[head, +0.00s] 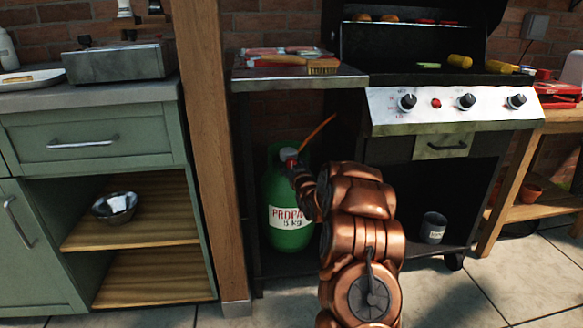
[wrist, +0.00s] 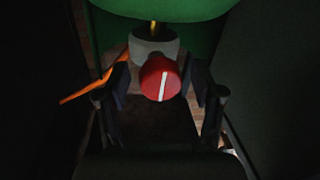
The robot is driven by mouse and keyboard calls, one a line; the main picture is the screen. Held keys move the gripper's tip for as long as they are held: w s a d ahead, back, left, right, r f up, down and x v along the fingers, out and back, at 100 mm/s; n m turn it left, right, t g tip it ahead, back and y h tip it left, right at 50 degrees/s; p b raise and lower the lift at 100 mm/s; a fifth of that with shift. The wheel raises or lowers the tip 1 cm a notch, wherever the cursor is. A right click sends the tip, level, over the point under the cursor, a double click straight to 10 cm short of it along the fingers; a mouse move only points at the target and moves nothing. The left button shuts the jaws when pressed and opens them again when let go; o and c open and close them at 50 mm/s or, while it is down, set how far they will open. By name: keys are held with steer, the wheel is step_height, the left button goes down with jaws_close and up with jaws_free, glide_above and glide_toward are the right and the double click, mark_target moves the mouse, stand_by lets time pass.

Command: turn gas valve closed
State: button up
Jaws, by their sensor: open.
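The gas valve is a red round knob (wrist: 160,79) with a white stripe, on a grey regulator (wrist: 153,47) at the top of a green propane cylinder (head: 289,215). In the wrist view the stripe runs nearly along the picture's height, slightly tilted. My gripper (wrist: 156,88) is open, with one dark finger on each side of the knob. Whether the fingers touch the knob I cannot tell. In the head view my copper-coloured arm reaches to the cylinder top and hides the gripper and most of the valve.
An orange hose (head: 318,132) rises from the regulator toward the grill (head: 437,108). The cylinder stands under a side shelf (head: 300,78), beside a wooden post (head: 207,140). A can (head: 433,228) stands in the grill's lower compartment. Dark panels flank the gripper closely.

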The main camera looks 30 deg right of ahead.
steer(key=shift+w, duration=0.35)
steer(key=shift+c, duration=0.3)
steer(key=c, duration=1.1)
